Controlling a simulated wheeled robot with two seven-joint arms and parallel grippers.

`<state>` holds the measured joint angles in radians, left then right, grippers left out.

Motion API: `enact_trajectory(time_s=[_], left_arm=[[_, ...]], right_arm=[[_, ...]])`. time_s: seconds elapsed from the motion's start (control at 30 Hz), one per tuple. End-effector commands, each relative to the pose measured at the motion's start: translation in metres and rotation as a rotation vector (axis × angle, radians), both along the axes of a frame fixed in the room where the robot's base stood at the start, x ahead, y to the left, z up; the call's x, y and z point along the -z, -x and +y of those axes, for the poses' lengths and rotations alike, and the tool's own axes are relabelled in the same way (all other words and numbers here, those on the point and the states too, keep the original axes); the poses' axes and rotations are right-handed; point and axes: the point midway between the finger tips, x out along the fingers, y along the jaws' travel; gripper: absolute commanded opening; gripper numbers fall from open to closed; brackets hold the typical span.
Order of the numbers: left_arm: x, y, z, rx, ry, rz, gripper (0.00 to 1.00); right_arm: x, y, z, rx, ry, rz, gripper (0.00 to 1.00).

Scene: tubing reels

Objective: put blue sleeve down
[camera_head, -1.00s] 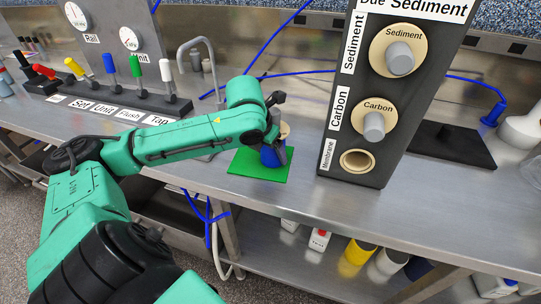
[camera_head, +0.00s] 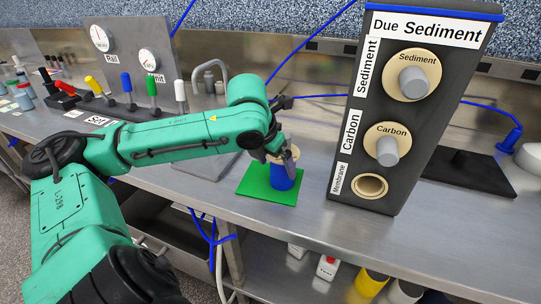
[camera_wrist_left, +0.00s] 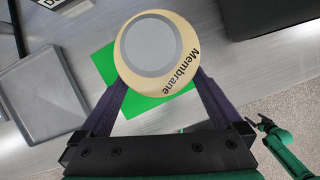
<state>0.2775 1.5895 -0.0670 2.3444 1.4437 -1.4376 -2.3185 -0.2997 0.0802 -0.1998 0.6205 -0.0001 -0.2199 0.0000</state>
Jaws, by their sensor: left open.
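The blue sleeve (camera_head: 282,178) stands upright on the green mat (camera_head: 253,187), with a beige disc-shaped cap (camera_head: 289,154) at its top. In the left wrist view the cap (camera_wrist_left: 183,60) reads "Membrane" and has a grey round centre; it hides the blue sleeve below. My left gripper (camera_head: 284,146) is open at the top of the sleeve. In the left wrist view its two dark fingers lie on either side of the cap, and the mat (camera_wrist_left: 146,108) shows beneath. Part of my right arm, with its dark gripper (camera_wrist_left: 259,124), shows at the lower right.
A dark panel (camera_head: 352,204) labelled Sediment, Carbon and Membrane stands right of the mat; its Membrane socket (camera_head: 370,186) looks empty. A row of coloured valve handles (camera_head: 126,87) is at the left. A black plate (camera_head: 470,173) lies at the right. The steel counter before the mat is clear.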

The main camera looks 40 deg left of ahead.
Motion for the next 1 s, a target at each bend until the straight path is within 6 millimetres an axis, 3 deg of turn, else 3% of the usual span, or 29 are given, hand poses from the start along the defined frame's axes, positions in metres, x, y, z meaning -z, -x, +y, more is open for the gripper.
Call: enact_trajectory(time_s=[0.03, 0.2, 0.33, 1.0], left_arm=[[-0.003, 0.004, 0.0, 0.001, -0.008, -0.004, 1.0], [-0.041, 0.017, -0.002, 0.001, -0.002, -0.005, 1.0], [-0.057, 0.023, -0.002, 0.001, -0.002, -0.003, 1.0], [-0.061, 0.026, -0.002, 0.002, -0.001, 0.001, 1.0]], right_arm=[[0.011, 0.0, 0.0, 0.0, 0.001, 0.0, 1.0], [0.009, 0.0, -0.001, 0.0, 0.001, 0.001, 1.0], [0.007, 0.0, -0.001, 0.0, 0.001, 0.001, 1.0], [0.007, 0.0, 0.0, 0.0, 0.001, 0.001, 1.0]])
